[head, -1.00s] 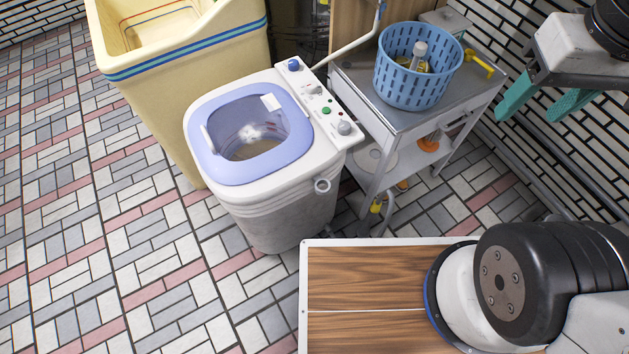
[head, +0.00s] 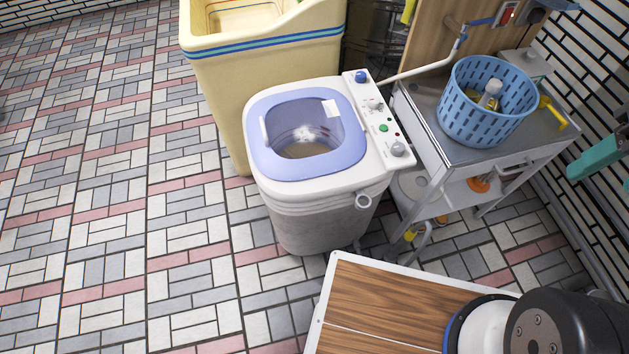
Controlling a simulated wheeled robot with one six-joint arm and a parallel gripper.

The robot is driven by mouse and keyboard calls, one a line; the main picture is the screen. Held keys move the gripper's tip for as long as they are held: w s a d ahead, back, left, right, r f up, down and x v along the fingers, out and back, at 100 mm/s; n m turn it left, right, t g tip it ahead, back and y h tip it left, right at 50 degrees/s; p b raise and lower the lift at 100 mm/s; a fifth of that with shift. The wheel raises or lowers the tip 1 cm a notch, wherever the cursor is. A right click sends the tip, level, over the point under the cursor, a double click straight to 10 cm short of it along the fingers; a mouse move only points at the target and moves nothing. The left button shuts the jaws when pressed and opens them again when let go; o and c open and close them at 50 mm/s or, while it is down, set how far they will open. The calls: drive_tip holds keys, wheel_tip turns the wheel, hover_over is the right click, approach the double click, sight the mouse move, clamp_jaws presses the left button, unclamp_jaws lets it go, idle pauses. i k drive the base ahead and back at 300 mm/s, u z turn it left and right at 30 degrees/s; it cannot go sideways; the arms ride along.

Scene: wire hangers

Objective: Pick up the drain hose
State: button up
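A small washing machine (head: 325,215) with a lilac lid rim stands in the middle. A light ring-shaped hose end or outlet (head: 362,201) shows on its front right side. A grey hose (head: 424,243) curves down to the floor under the cart; I cannot tell which of these is the drain hose, or whether they join. My gripper (head: 600,178) is at the right edge, mostly cut off. Its teal fingers look apart and hold nothing that I can see. It is well to the right of the machine and both hose parts.
A metal cart (head: 440,170) bearing a blue basket (head: 487,100) stands between the machine and my gripper. A white pipe (head: 420,70) crosses above it. A cream tub (head: 262,60) stands behind. Tiled floor (head: 130,230) is clear at left.

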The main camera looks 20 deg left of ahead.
sight(408, 236)
drive_tip(key=z, duration=1.3)
drive_tip(key=k, duration=1.15)
drive_tip(key=u, duration=1.6)
drive_tip(key=i, duration=0.5)
drive_tip(key=z, duration=0.05)
